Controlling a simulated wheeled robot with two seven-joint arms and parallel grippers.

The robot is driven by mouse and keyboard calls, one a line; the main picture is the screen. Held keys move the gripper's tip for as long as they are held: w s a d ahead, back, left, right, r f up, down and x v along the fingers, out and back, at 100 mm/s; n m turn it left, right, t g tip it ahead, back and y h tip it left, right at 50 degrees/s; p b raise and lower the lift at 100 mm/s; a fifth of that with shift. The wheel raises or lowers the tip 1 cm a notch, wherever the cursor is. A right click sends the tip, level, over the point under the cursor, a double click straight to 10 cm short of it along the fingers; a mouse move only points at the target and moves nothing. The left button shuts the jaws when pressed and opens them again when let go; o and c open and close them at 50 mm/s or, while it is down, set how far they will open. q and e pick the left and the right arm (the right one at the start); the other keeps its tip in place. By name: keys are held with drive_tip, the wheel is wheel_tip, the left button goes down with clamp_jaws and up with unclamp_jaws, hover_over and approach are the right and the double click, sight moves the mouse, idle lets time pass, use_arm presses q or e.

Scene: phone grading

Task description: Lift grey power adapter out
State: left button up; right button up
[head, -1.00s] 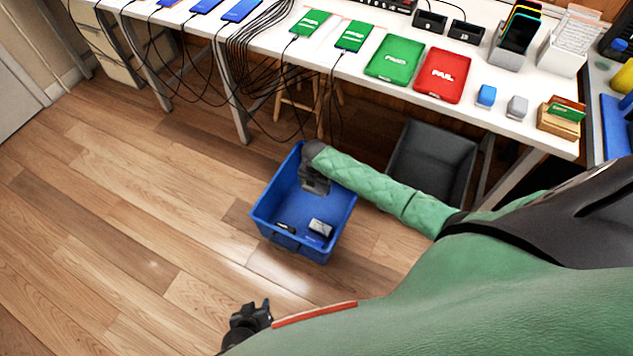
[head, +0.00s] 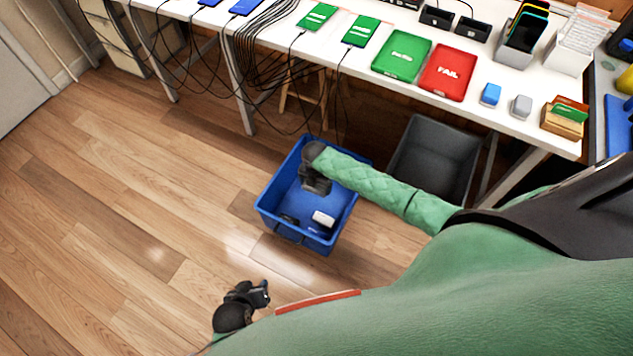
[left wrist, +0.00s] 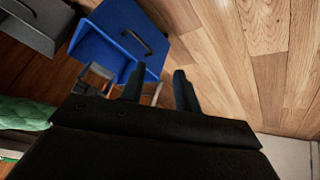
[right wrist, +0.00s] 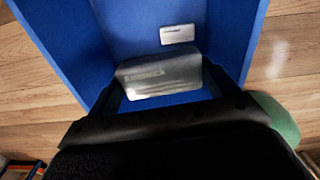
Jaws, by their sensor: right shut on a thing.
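The grey power adapter (right wrist: 158,75) is a grey block with faint print on its face. In the right wrist view it sits between the fingers of my right gripper (right wrist: 160,90), which is shut on it. In the head view that gripper (head: 316,188) is inside the blue crate (head: 276,229) on the floor, and hides the adapter. I cannot tell whether the adapter touches the crate floor. My left gripper (head: 264,291) hangs over bare floor, near the crate's front. In the left wrist view its two fingers (left wrist: 160,82) are apart and empty.
A grey crate (head: 437,135) stands to the right, under the table (head: 470,99). Cables hang behind. Floor at left is clear.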

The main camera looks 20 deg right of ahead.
drive_tip(key=shift+s+a+p, duration=0.45)
drive_tip(key=shift+s+a, duration=0.1)
drive_tip(key=shift+a, duration=0.15)
use_arm(q)
wheel_tip(320, 180, up, 13)
drive_tip(key=g+p, duration=0.1)
drive_tip(key=p, duration=0.1)
drive_tip(key=shift+s+a, duration=0.3)
drive_tip(key=shift+a, duration=0.1)
use_arm(e)
drive_tip(key=s+a, duration=0.2)
drive_tip(key=a, duration=0.1)
use_arm(q)
drive_tip(key=shift+f, duration=0.15)
use_arm(e)
drive_tip(key=shift+d, duration=0.1)
